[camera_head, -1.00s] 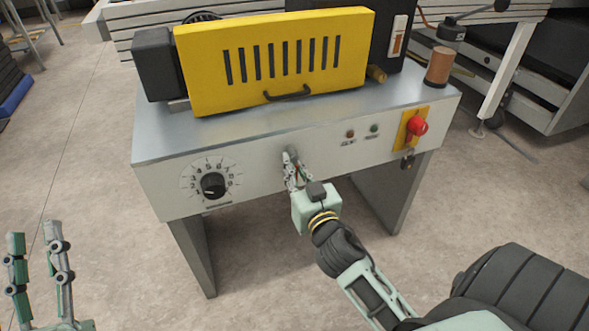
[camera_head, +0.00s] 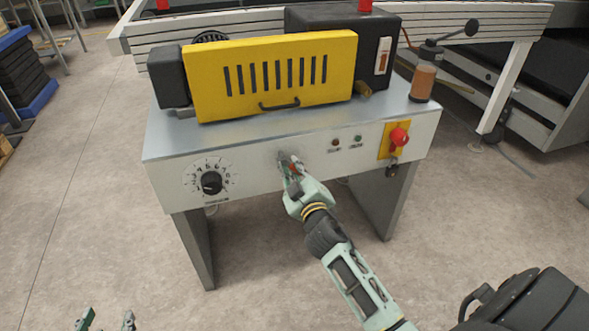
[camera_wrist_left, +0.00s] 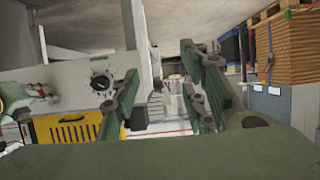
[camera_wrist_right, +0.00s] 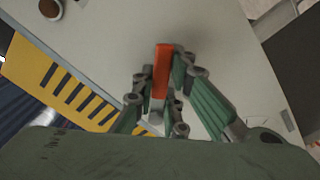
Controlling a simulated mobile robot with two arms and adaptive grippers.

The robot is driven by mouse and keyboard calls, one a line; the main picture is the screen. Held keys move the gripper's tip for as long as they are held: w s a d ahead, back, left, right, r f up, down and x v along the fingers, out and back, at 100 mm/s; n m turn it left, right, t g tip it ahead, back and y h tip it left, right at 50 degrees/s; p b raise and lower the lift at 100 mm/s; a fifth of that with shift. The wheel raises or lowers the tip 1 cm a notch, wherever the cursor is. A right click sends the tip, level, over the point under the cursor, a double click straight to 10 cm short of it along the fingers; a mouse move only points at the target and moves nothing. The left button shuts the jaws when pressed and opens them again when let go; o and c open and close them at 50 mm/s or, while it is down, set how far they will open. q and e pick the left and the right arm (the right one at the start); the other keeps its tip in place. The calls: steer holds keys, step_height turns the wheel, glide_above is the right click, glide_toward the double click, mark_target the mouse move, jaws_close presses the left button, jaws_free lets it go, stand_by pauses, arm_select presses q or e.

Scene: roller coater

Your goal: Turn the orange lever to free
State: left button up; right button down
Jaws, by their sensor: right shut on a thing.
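The orange lever (camera_wrist_right: 162,72) is on the pale front panel of the machine (camera_head: 250,175). In the right wrist view it stands out lengthwise between the fingers of my right gripper (camera_wrist_right: 160,98). In the head view my right gripper (camera_head: 288,162) is at the middle of the panel, shut on the lever and hiding most of it. Which marking the lever points to cannot be read. My left gripper (camera_head: 106,320) is low at the bottom left edge, away from the machine. Its fingers are apart and empty in the left wrist view (camera_wrist_left: 165,95).
A black dial (camera_head: 211,183) is left of the lever. Two small lamps (camera_head: 346,141) and a red switch on a yellow plate (camera_head: 398,138) are to the right. A yellow slotted cover (camera_head: 275,77) stands above. The floor in front is clear.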

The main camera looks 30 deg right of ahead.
mark_target(295, 150)
steer(key=n, duration=0.1)
steer(key=r+n+p, duration=0.1)
steer(key=shift+s+d+n, duration=0.1)
steer(key=shift+d+n, duration=0.25)
steer(key=shift+n, duration=0.05)
steer(key=n+p, duration=0.1)
steer(key=r+n+p, duration=0.1)
steer(key=n, duration=0.1)
steer(key=shift+d+r+n, duration=0.1)
steer(key=shift+d+n, duration=0.2)
arm_select(q)
steer(key=s+a+f+g+y+p, duration=0.1)
steer(key=s+a+f+g, duration=0.1)
steer(key=s+f+g, duration=0.2)
steer(key=s+a+f+g+y+p, duration=0.1)
steer(key=s+a+f+g, duration=0.2)
steer(key=s, duration=0.8)
steer(key=shift+s+a+f+g+y, duration=0.2)
steer(key=shift+f+g+y, duration=0.15)
steer(key=shift+g, duration=0.85)
arm_select(e)
steer(key=shift+s+d+r+n, duration=0.1)
steer(key=shift+r+n, duration=0.15)
steer(key=shift+n, duration=0.6)
steer(key=shift+r+n, duration=0.25)
steer(key=shift+n, duration=0.6)
steer(key=c, duration=1.7)
jaws_free()
steer(key=shift+c, duration=0.2)
steer(key=v, duration=1.2)
